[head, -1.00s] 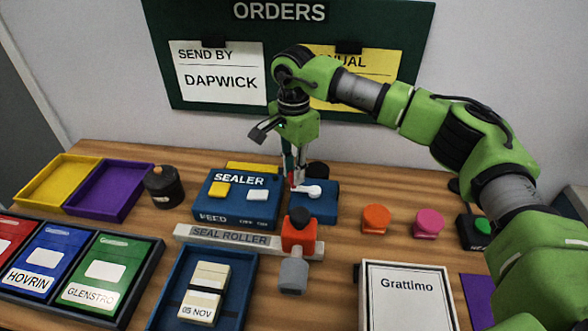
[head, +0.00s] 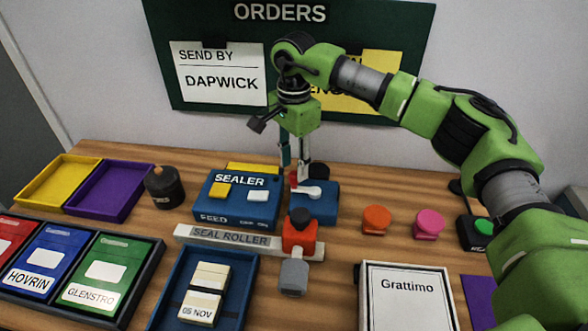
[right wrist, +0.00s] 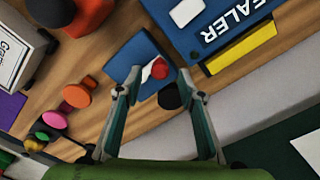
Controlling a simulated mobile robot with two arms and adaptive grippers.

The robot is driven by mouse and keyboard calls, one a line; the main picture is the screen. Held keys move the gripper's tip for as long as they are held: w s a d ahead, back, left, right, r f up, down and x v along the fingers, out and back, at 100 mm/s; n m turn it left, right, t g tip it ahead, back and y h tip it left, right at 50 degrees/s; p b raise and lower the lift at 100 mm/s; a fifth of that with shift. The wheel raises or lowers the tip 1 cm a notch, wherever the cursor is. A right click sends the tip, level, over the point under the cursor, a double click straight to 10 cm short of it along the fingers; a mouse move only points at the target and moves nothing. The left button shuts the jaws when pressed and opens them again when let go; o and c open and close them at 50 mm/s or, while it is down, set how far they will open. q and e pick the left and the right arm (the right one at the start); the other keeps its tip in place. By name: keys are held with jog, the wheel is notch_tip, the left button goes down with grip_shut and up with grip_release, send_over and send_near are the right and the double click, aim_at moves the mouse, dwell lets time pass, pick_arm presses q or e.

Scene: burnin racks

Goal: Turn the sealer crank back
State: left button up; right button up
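The blue sealer (head: 238,199) stands on the wooden table. Beside it on the right is a blue block (head: 318,212) that carries the white crank arm (head: 312,191) with a red knob (head: 293,179) at its left end. My right gripper (head: 295,166) points down over the knob, its two fingers spread apart. In the right wrist view, the red knob (right wrist: 160,68) shows between and just beyond the open fingertips (right wrist: 158,80), and the white crank arm (right wrist: 147,74) is beside it. Nothing is held. My left gripper is not in view.
A blue tray (head: 240,290) holds cream packs. Orange (head: 376,219) and pink (head: 428,223) stamps stand to the right. The orders board (head: 215,75) hangs behind.

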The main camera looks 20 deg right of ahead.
notch_tip(320, 180, up, 10)
jog(key=shift+f, duration=0.2)
jog(key=shift+s+f, duration=0.1)
dwell(0.4)
